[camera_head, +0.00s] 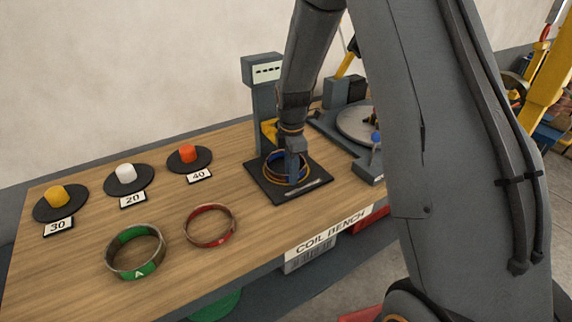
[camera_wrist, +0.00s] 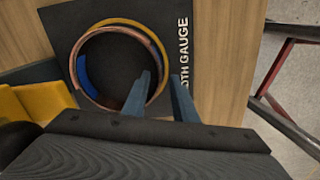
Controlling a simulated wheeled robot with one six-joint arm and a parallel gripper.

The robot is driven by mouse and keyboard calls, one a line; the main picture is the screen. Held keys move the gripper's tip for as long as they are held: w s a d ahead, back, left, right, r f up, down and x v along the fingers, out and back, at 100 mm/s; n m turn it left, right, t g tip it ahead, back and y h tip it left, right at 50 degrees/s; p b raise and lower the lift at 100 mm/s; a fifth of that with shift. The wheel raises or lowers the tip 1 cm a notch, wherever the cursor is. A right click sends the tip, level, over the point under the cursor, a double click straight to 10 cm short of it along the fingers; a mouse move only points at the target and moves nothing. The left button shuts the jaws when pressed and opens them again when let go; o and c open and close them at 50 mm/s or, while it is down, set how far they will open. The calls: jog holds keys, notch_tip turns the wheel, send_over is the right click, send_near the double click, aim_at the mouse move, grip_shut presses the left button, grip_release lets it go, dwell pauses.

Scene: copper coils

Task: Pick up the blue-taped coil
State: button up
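The blue-taped coil (camera_wrist: 83,75) is a copper ring with a blue patch on its left inner side in the wrist view. It lies flat on a black gauge plate (camera_head: 263,186), and the coil also shows in the head view (camera_head: 274,179), partly hidden by my gripper. My gripper (camera_wrist: 161,75) is open and points down over the coil's right side in the wrist view. One finger is inside the ring and the other outside, with the ring wall between them. Whether the fingers touch it is not clear.
A green-taped coil (camera_head: 148,269) and a red-taped coil (camera_head: 224,239) lie on the wooden bench (camera_head: 75,285). Yellow (camera_head: 56,194), white (camera_head: 125,173) and orange (camera_head: 188,153) weights stand on black discs. A display post (camera_head: 264,110) and a round turntable (camera_head: 358,122) stand close to the plate.

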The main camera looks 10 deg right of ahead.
grip_shut()
jog(key=shift+w, duration=0.1)
dwell(1.4)
